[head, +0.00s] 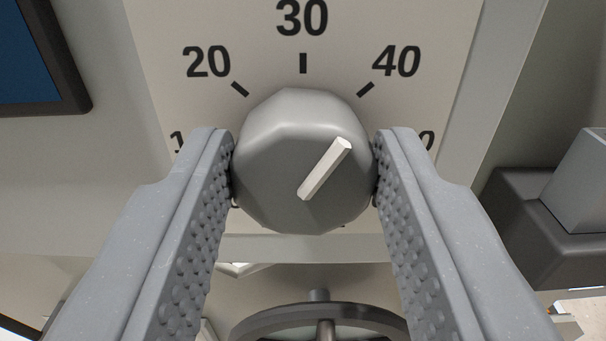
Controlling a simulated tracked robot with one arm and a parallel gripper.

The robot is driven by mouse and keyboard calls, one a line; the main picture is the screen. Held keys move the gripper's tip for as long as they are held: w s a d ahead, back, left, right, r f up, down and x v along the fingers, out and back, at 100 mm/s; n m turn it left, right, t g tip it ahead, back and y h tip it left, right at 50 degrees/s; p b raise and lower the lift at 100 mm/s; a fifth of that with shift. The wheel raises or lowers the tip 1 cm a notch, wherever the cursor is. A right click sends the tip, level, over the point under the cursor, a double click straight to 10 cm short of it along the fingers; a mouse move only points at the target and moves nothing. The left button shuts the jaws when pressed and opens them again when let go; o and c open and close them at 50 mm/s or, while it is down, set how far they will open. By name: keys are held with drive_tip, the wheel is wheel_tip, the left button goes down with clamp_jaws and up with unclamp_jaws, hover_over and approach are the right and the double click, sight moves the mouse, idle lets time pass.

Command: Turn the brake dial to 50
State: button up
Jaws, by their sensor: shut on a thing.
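The brake dial (275,150) is a grey faceted knob in the middle of the head view. Its white pointer bar (325,168) slants up and to the right, roughly toward the 40 mark. Behind it is a pale scale plate (300,65) with 20, 30 and 40 readable. Numbers at the left and right edges are partly hidden by my fingers, and the lower part of the scale is hidden. My gripper (304,168) is shut on the dial, with one textured finger against its left side and one against its right.
A dark round handwheel (318,318) is below the dial. A dark-framed blue screen (35,60) is at the upper left. A dark grey block with a lighter box (580,185) is at the right.

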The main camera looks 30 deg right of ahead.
drive_tip(key=m+b, duration=0.1)
drive_tip(key=m, duration=0.1)
drive_tip(key=f+m+b, duration=0.1)
drive_tip(key=m, duration=0.2)
drive_tip(key=shift+a+m, duration=0.1)
drive_tip(key=shift+m, duration=0.2)
drive_tip(key=m+b, duration=0.1)
drive_tip(key=m, duration=0.4)
drive_tip(key=shift+r+m+b, duration=0.15)
drive_tip(key=shift+m+b, duration=0.15)
drive_tip(key=shift+m, duration=0.1)
drive_tip(key=o, duration=1)
drive_tip(key=shift+d, duration=0.2)
drive_tip(key=shift+r, duration=0.1)
drive_tip(key=shift+s, duration=0.1)
